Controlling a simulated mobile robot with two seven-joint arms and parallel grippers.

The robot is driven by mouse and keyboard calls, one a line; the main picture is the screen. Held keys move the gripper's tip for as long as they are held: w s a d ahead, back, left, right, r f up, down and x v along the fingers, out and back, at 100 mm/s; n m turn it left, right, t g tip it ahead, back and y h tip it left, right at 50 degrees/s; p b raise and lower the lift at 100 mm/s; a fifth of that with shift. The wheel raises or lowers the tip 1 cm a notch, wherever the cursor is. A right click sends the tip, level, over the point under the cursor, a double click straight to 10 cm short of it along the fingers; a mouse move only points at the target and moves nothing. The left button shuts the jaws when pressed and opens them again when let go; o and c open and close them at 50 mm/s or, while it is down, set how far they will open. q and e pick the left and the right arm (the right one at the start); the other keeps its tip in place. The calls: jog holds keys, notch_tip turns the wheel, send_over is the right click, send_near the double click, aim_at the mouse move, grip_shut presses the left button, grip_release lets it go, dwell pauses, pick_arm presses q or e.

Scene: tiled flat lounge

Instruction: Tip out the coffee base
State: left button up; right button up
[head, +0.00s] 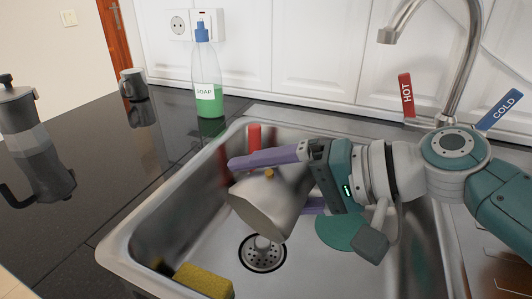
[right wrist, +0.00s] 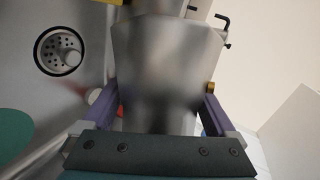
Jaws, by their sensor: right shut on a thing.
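The metal coffee base (head: 270,208) is a faceted grey cup, tilted well over inside the sink, above and a little beyond the drain. My right gripper (head: 272,184) is shut on it, with purple fingers on either side. In the right wrist view the base (right wrist: 165,65) sits between the two fingers (right wrist: 160,108). I cannot see inside the base or any liquid coming out. The upper coffee pot (head: 30,125), grey with a black knob, stands on the dark counter at the left. My left gripper is out of view.
The steel sink (head: 150,235) has a drain (head: 262,252) and a yellow sponge (head: 204,282). A soap bottle (head: 207,85) and a mug (head: 132,84) stand behind on the counter. The faucet (head: 462,75) rises at the back right, beside hot (head: 406,95) and cold (head: 500,110) handles.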

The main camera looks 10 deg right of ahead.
jog(key=shift+w+d+r+m+y+b, duration=0.3)
jog(key=shift+w+d+m+b, duration=0.1)
jog(key=shift+b, duration=0.15)
jog(key=shift+r+m+y, duration=0.15)
jog(key=shift+m+y, duration=0.15)
jog(key=shift+m, duration=0.1)
dwell(0.5)
jog(key=shift+d+r+y+b, duration=0.15)
jog(key=shift+y+b, duration=0.15)
jog(key=shift+b, duration=0.15)
jog(key=shift+w+r+m+g+y+b, duration=0.2)
jog(key=shift+m+g+y+b, duration=0.15)
jog(key=shift+m, duration=0.35)
dwell(0.3)
jog(key=shift+w+d+r+m+y+b, duration=0.1)
jog(key=shift+d+r+m+y+b, duration=0.3)
jog(key=shift+m+b, duration=0.3)
dwell(0.6)
jog(key=shift+y, duration=0.35)
jog(key=shift+w+d+r+m+b, duration=0.15)
jog(key=shift+w+m+b, duration=0.05)
jog(key=shift+m+b, duration=0.55)
jog(key=shift+w+d+r+m+y+b, duration=0.1)
jog(key=shift+w+d+m+y+b, duration=0.05)
jog(key=shift+m+y+b, duration=0.4)
dwell(0.5)
jog(key=shift+w+d+r+m+y+b, duration=0.1)
jog(key=shift+w+d+m+y+b, duration=0.1)
jog(key=shift+m+y+b, duration=0.3)
dwell(0.4)
